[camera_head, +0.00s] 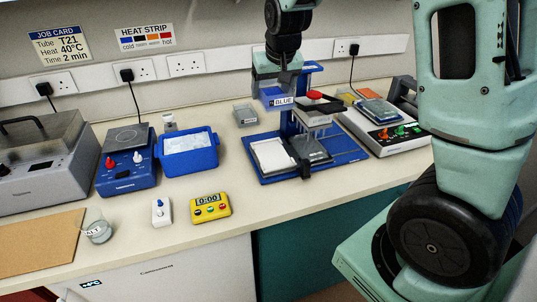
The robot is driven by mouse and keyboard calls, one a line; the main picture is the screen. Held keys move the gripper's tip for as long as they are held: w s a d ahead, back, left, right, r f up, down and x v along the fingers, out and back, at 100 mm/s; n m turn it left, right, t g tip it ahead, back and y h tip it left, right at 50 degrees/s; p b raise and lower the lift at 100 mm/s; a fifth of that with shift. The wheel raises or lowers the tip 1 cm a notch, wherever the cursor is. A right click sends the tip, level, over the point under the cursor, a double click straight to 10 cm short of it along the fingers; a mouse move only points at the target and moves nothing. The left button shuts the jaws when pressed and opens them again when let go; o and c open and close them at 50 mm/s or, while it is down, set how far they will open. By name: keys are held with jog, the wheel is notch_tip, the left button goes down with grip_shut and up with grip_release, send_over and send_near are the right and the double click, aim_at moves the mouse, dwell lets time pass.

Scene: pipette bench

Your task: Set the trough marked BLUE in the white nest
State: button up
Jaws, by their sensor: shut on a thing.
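The trough marked BLUE (270,92) is a clear box with blue liquid and a white label on its front. My gripper (281,66) is shut on it from above and holds it up over the back of the bench. The fingertips are too small and dark to see clearly. The white nest (269,156) appears to be the pale square at the left of a blue base plate (284,178). It looks empty and lies below the trough in the picture, nearer the front.
A dark grey nest (312,149) sits beside the white one, under a pipetting head with a red knob (314,94). Another clear trough (245,115) stands behind. A blue ice tub (188,163) is at left, a yellow timer (210,207) in front. Bench between is clear.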

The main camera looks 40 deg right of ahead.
notch_tip(320, 180, down, 18)
jog(key=p, duration=0.3)
jog(key=shift+f, duration=0.15)
jog(key=shift+f, duration=0.3)
jog(key=o, duration=1)
jog(key=shift+o, duration=0.2)
jog(key=shift+r, duration=0.2)
